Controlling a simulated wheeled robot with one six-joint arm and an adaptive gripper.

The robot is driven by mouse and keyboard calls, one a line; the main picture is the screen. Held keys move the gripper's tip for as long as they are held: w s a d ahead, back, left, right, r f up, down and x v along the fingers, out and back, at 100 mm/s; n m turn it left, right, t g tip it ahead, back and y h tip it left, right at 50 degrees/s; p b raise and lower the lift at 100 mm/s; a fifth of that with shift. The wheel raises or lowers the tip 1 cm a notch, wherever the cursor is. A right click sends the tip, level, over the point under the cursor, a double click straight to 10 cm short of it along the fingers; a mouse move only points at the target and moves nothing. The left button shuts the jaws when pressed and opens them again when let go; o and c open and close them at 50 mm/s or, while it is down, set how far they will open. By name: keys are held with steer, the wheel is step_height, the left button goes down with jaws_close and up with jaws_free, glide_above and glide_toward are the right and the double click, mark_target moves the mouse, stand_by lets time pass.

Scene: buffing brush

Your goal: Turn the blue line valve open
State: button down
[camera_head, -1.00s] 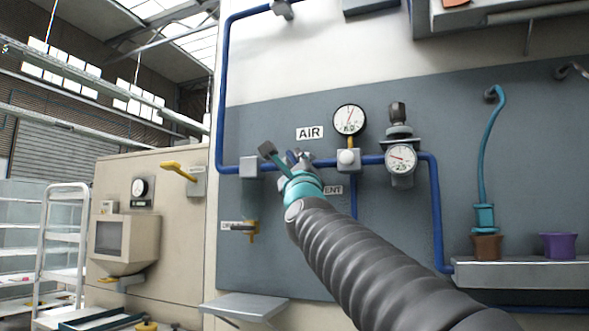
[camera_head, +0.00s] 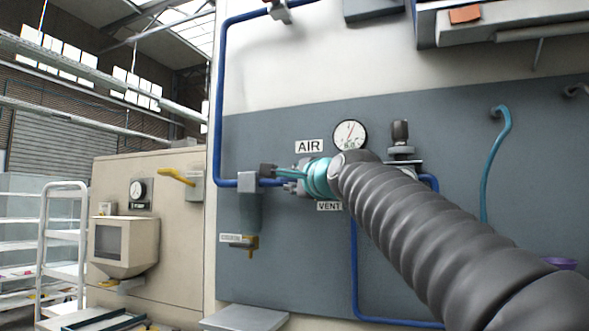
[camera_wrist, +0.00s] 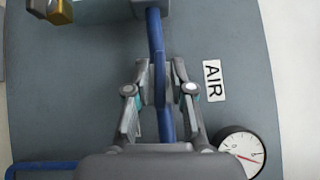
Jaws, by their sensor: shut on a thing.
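The blue line runs across the grey panel under the AIR sign, and its valve (camera_wrist: 158,85) sits mostly hidden behind my gripper and arm in the head view. My gripper (camera_head: 275,176), with a teal body, is at this line, just right of the grey block on the pipe. In the wrist view my gripper (camera_wrist: 160,66) has one finger on each side of the blue bar and closes on the valve there. I cannot tell from the picture how far the valve is turned.
The AIR sign (camera_head: 309,146), a round gauge (camera_head: 350,134) and the VENT sign (camera_head: 329,206) are close around my gripper. A yellow-handled valve (camera_head: 245,243) is below left. A grey block (camera_head: 248,183) clamps the pipe. A beige cabinet (camera_head: 125,235) stands left.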

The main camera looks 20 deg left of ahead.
steer(key=shift+n+g+h, duration=0.4)
stand_by(0.3)
steer(key=c, duration=1.2)
jaws_free()
steer(key=v, duration=1.2)
steer(key=shift+f, duration=0.1)
